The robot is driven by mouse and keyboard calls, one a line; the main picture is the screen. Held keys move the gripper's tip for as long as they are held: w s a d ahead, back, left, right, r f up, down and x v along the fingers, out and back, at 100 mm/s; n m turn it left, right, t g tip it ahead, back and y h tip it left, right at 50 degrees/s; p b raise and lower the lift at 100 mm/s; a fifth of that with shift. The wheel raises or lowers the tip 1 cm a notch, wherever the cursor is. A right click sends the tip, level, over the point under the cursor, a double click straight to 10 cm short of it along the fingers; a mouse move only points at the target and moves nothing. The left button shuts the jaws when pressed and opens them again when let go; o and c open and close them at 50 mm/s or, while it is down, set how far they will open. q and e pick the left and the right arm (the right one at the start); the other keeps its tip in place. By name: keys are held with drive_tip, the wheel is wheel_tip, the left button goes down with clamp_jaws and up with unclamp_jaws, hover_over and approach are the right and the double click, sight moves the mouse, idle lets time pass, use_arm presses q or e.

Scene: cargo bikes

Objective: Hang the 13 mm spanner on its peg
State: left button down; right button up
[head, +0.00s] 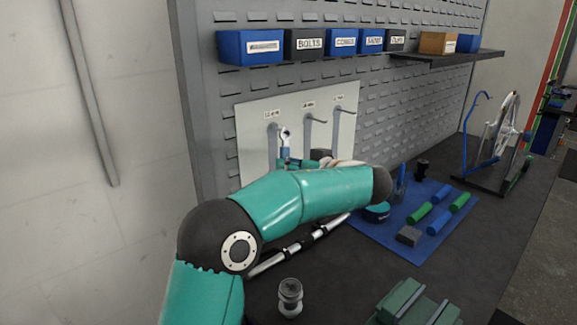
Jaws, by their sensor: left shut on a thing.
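The spanner (285,134) stands upright with its ring end on top, in front of the white peg panel (252,135). My left gripper (285,155) is shut on its lower part, mostly behind my own teal arm. The ring end is close to the leftmost peg (274,126). I cannot tell whether they touch. A middle peg (313,119) and a right peg (343,111) stick out of the panel and look empty. The small labels above the pegs are too blurred to read. My right gripper is out of view.
Labelled bins (250,47) line the top of the grey wall. A blue mat (388,232) holds green and blue rolls. A wheel stand (492,175) is at the right. A green vise (415,305) and a metal fitting (290,297) are near the front.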

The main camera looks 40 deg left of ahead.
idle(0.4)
use_arm(q)
drive_tip(key=c, duration=0.9)
unclamp_jaws()
drive_tip(key=shift+d, duration=0.1)
drive_tip(key=v, duration=1.1)
drive_tip(key=shift+d, duration=0.4)
